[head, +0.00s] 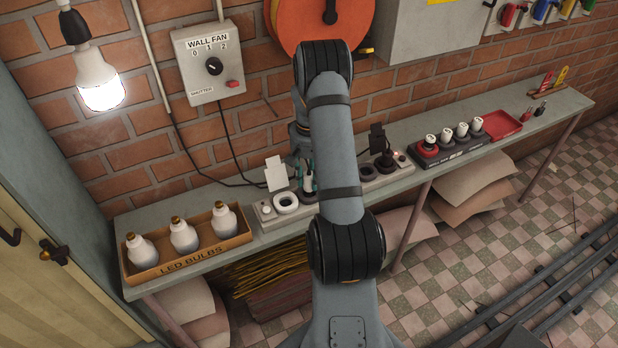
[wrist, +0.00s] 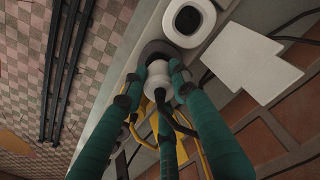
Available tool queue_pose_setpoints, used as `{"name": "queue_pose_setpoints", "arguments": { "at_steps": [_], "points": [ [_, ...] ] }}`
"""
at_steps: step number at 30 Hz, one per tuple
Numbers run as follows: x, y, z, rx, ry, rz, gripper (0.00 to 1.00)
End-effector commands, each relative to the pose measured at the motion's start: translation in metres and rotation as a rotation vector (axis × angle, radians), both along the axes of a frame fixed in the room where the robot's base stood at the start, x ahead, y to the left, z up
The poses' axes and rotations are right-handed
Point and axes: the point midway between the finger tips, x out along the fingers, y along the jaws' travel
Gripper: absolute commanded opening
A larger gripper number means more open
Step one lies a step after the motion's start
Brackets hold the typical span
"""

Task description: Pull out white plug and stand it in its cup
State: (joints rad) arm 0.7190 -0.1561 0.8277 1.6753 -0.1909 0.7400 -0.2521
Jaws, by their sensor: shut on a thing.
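The white plug (wrist: 158,76) with a black cord shows in the wrist view between the green fingers of my gripper (wrist: 160,84), which is shut on it. The plug's far end is at a dark round ring (wrist: 157,48) on the pale strip; I cannot tell whether it is still seated there. An empty white ring-shaped cup (wrist: 188,20) is beside it, and also shows in the head view (head: 286,202). In the head view my gripper (head: 307,181) is low over the strip (head: 262,212), partly hidden by my arm.
A white card (head: 276,174) stands behind the white cup. A black plug (head: 385,160) is in the strip further right. The LED bulb box (head: 190,258) is to the left. A dark rack (head: 450,149) of several bulbs and a red tray (head: 500,124) are to the right.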

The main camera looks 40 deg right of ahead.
Motion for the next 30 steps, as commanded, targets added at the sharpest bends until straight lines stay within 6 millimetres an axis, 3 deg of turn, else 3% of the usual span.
{"name": "queue_pose_setpoints", "arguments": {
  "at_steps": [30],
  "points": [
    [0.0, 0.0, -0.017, 0.0, 0.0, 0.0, 0.01]
  ]
}}
